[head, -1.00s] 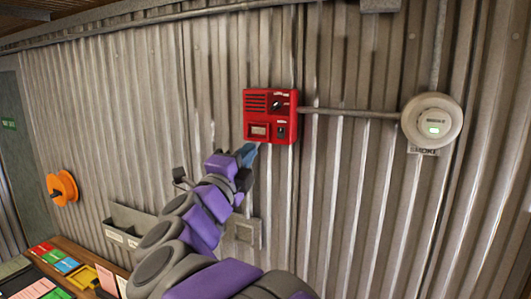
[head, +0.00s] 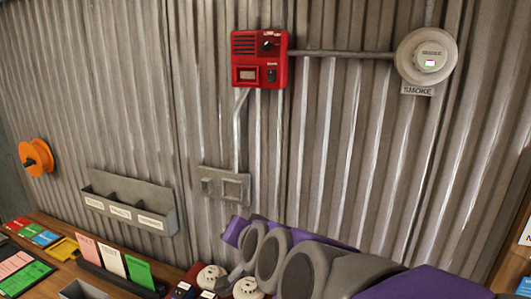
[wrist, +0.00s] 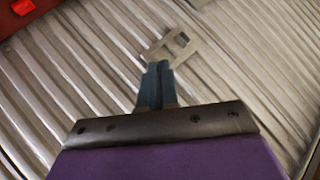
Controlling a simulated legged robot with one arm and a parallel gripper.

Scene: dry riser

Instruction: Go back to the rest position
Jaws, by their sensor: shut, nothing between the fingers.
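My gripper (wrist: 158,82) shows in the wrist view with its two blue-grey fingers together and nothing between them. It points towards the corrugated wall, with a grey wall plate (wrist: 168,47) beyond the fingertips. In the head view my purple and grey arm runs low across the right and middle, and the fingers cannot be made out there. The red alarm box (head: 260,58) is on the wall above, well clear of the arm. A corner of a red thing (wrist: 24,10) shows at the top left of the wrist view.
A round smoke detector (head: 426,56) is on the wall at right. A grey three-slot holder (head: 132,202) and an orange reel (head: 36,156) are at left. Below, the bench (head: 55,276) holds coloured cards (head: 113,261) and round white detectors (head: 211,277) close to my arm.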

